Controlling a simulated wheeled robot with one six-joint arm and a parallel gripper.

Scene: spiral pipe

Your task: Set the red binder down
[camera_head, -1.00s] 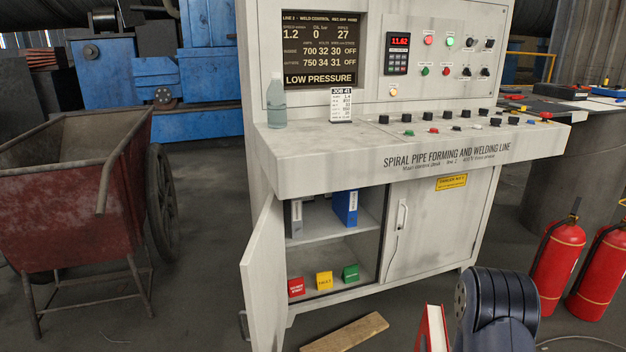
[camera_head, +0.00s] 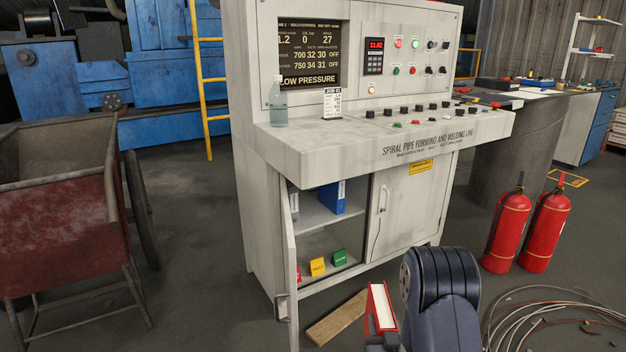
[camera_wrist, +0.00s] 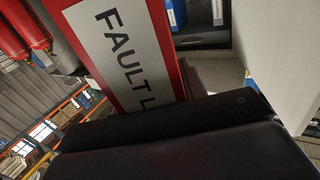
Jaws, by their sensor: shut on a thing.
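The red binder (camera_head: 380,308) is held upright in front of the control desk, left of my arm, in the head view. In the wrist view the binder (camera_wrist: 170,60) shows a white label reading "FAULT L", turned on its side. My gripper (camera_wrist: 170,125) is shut on the binder; its dark body covers the lower part of the wrist view. In the head view the fingertips are mostly hidden behind the binder and arm. The cabinet (camera_head: 417,215) under the desk has its left door (camera_head: 291,275) open, with a blue binder (camera_head: 331,198) on its upper shelf.
A wooden board (camera_head: 336,318) lies on the floor before the cabinet. Yellow (camera_head: 318,266) and green (camera_head: 339,257) blocks stand on its lower shelf. A rusty cart (camera_head: 70,220) is at left. Fire extinguishers (camera_head: 507,232) and coiled cable (camera_head: 550,315) are at right.

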